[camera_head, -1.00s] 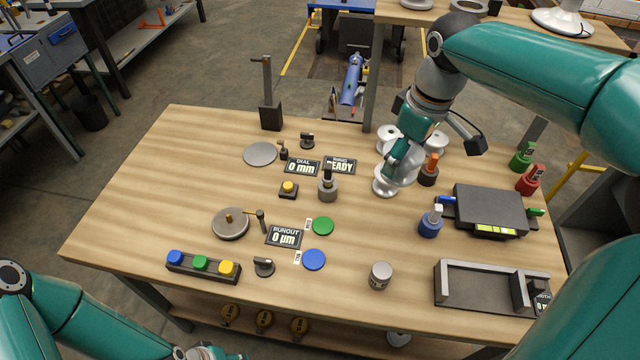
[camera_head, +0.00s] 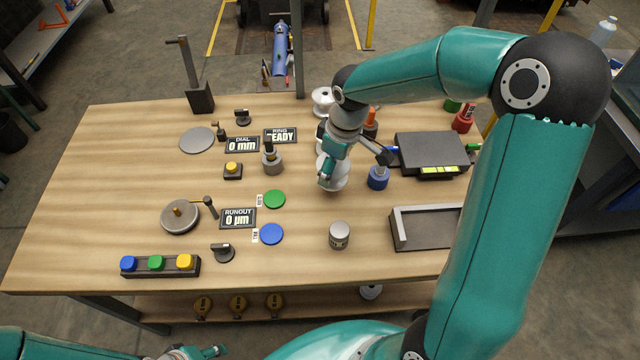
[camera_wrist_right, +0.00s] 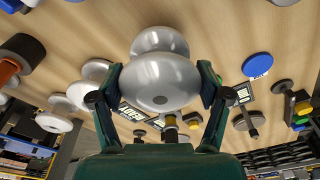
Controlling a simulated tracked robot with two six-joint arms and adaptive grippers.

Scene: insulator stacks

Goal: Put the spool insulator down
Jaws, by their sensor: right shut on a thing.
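Other white spools (camera_head: 322,98) stand behind my right gripper. A blue-based post (camera_head: 378,178), a black box (camera_head: 432,152) and a grey tray (camera_head: 405,240) are to the right. Bare wood surrounds the can.

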